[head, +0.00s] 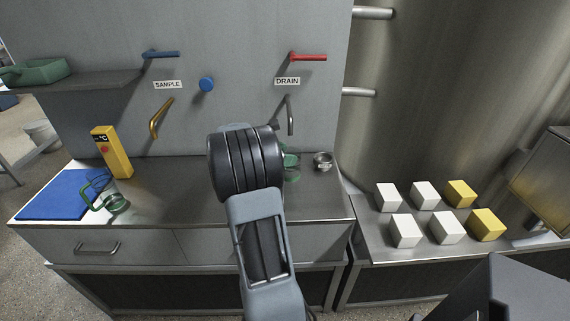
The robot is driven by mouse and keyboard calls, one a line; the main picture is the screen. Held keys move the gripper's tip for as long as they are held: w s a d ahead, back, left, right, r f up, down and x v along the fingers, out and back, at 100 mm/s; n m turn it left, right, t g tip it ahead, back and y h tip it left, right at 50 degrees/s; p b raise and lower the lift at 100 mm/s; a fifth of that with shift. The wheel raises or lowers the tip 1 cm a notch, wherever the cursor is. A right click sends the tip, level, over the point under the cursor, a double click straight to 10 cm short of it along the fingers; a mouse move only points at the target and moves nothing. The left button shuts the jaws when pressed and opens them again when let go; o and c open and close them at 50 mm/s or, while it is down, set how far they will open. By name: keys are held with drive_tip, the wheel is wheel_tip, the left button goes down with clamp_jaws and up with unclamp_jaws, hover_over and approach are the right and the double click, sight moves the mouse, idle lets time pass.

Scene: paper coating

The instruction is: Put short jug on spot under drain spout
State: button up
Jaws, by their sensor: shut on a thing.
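The drain spout (290,117) hangs from the wall below the DRAIN label, over the back of the steel counter. Parts of a green thing (291,160) show just right of my wrist, below that spout. It may be the short jug, but most of it is hidden. My gripper's fingers are hidden behind my dark wrist, so their hold on it does not show. Another clear jug with a green handle (107,196) stands on the left of the counter, at the edge of a blue mat (62,196). The spot under the spout is mostly covered by my arm.
A small metal cup (323,160) stands right of the green thing. A yellow thermometer box (111,152) is at the back left. The brass sample spout (160,118) juts out left of my wrist. White and yellow blocks (426,229) stand on the right bench.

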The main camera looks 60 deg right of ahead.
drive_tip(key=shift+w+d+f, duration=0.2)
drive_tip(key=shift+d+f, duration=0.15)
drive_tip(key=shift+f, duration=1.6)
drive_tip(key=shift+f+b, duration=0.1)
drive_tip(key=shift+b, duration=0.2)
drive_tip(key=shift+f, duration=0.15)
drive_tip(key=o, duration=1.3)
